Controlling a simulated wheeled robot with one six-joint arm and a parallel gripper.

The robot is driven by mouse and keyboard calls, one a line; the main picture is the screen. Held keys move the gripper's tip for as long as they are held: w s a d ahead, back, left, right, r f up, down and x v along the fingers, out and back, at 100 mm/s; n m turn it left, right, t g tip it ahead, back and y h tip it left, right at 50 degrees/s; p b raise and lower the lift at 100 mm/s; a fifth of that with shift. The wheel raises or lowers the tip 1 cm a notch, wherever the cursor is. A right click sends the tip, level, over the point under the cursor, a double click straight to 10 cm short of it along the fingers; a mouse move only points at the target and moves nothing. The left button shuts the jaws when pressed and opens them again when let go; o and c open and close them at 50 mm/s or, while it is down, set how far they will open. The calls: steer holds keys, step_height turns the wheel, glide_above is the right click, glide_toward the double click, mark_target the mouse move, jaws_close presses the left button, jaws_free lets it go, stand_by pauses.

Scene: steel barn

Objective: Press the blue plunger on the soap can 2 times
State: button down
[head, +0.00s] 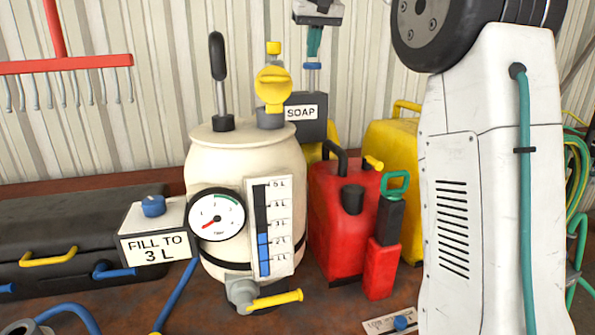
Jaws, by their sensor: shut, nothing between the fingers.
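The soap can (308,129) is dark grey with a white SOAP label. It stands at the back, partly hidden behind the cream tank. Its blue plunger (312,66) sits on top of a thin upright stem above the can. My gripper (313,52) points down from the top edge of the picture with its teal fingers shut and empty. The fingertips are right over the blue plunger, very close to it; I cannot tell whether they touch.
A cream tank (247,165) with a gauge, level scale and yellow spout stands in front of the can. A red canister (335,240) and yellow canister (410,215) stand right. A black case (60,225) and FILL TO 3 L box (155,249) are left.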

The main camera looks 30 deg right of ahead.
mark_target(313, 67)
steer(key=shift+f, duration=2.7)
steer(key=shift+r, duration=2.9)
steer(key=shift+r, duration=2.5)
